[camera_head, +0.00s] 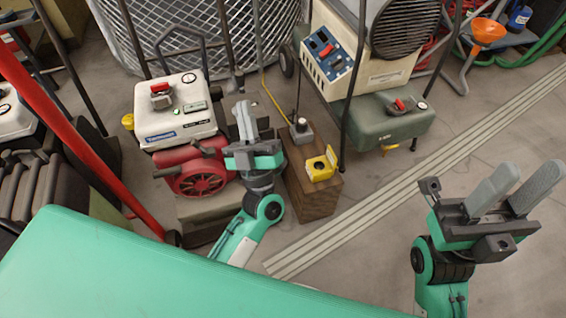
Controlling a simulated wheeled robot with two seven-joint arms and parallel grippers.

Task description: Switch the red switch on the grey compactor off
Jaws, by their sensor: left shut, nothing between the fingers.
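No machine is clearly marked as the grey compactor. A pale grey-white box machine (175,125) on a red engine stands left of centre, with a red switch (160,88) on its top. A grey-green machine (380,122) stands right of centre and carries another red switch (400,105). I cannot tell from the picture which way either switch is set. My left gripper (246,112) is shut and empty, just right of the pale machine and apart from its switch. My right gripper (520,182) is open and empty at the right, over bare floor.
A wooden block (312,195) bears a yellow box (321,167). A cream machine with a blue switch panel (327,55) stands behind. A slanted red bar (75,130) is at left. An orange funnel (487,31) is far right.

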